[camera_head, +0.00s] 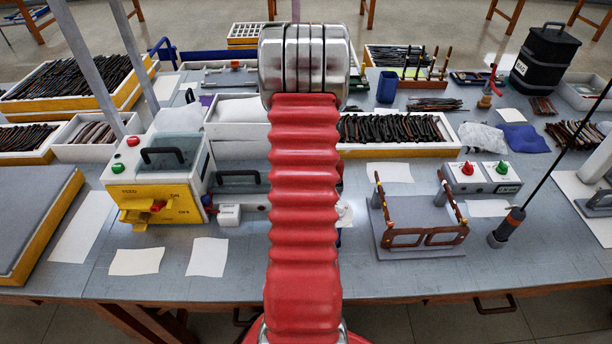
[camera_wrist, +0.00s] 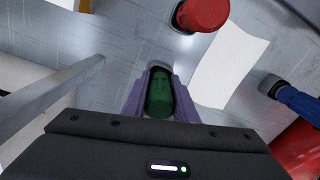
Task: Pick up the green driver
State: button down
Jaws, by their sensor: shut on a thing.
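The green driver (camera_wrist: 159,95) shows in the wrist view as a rounded dark green handle end between the purple fingers of my gripper (camera_wrist: 158,92). The fingers are shut on it from both sides. The rest of the driver is hidden below the handle end and the fingers, so I cannot tell whether it is clear of the table. In the head view my red ribbed arm covers the middle of the scene, and neither the gripper nor the driver shows there.
A red round-topped thing (camera_wrist: 203,14) and a white sheet (camera_wrist: 229,68) lie near the gripper. A blue-handled thing (camera_wrist: 292,100) is at the right. In the head view, a yellow-fronted machine (camera_head: 158,178) stands left of my arm, and brown eyeglass frames (camera_head: 425,236) sit on a stand at right.

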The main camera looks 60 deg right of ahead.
jog(key=shift+r, duration=0.1)
notch_tip(320, 180, up, 10)
jog(key=shift+f, duration=0.1)
dwell(0.3)
jog(key=shift+s, duration=0.1)
dwell(0.4)
